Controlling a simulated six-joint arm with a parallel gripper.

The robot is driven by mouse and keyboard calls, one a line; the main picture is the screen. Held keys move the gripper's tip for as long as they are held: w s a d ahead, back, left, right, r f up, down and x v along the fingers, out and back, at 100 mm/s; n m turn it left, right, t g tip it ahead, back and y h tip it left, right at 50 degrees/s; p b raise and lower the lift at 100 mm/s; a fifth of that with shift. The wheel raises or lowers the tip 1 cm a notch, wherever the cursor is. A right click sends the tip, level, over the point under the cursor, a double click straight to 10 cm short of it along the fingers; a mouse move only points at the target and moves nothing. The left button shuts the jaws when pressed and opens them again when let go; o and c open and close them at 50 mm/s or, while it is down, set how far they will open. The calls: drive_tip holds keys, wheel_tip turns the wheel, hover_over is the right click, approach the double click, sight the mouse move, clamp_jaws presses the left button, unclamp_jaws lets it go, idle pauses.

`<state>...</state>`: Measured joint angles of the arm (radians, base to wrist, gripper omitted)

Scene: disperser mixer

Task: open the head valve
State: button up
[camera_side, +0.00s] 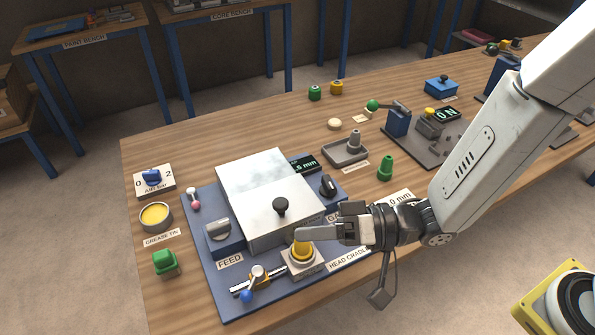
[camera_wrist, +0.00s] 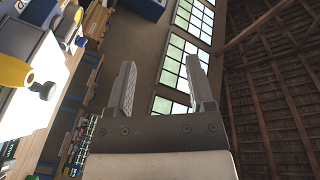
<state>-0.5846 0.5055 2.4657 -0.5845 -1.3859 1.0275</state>
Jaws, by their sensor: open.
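A small brass valve (camera_side: 257,273) with a blue-tipped lever (camera_side: 247,295) sits on a pipe at the front edge of the blue base plate. No label on it can be read, so I cannot be sure it is the head valve. Just right of it, a yellow head (camera_side: 301,250) stands in the head cradle (camera_side: 305,265); a yellow part also shows at the left edge of the wrist view (camera_wrist: 15,72). My gripper (camera_side: 300,233) points left, its fingertips over or beside the yellow head. In the wrist view my gripper (camera_wrist: 163,80) is open, with nothing between its fingers.
A metal-lidded box (camera_side: 265,190) with a black knob (camera_side: 281,206) rises behind the cradle. The FEED knob (camera_side: 218,230) stands left of it. A green block (camera_side: 165,262), a grease tin (camera_side: 156,216) and an air switch (camera_side: 152,178) are at the left.

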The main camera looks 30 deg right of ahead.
drive_tip(key=w+d+f+t+h, duration=0.1)
drive_tip(key=w+d+h, duration=0.3)
drive_tip(key=d, duration=0.3)
drive_tip(key=w+d+m+t+h, duration=0.1)
drive_tip(key=w+d+h, duration=0.3)
drive_tip(key=d+h, duration=0.2)
drive_tip(key=shift+w+d+f+h, duration=0.35)
drive_tip(key=shift+d+f+h, duration=0.05)
drive_tip(key=shift+d, duration=0.75)
drive_tip(key=shift+a, duration=0.1)
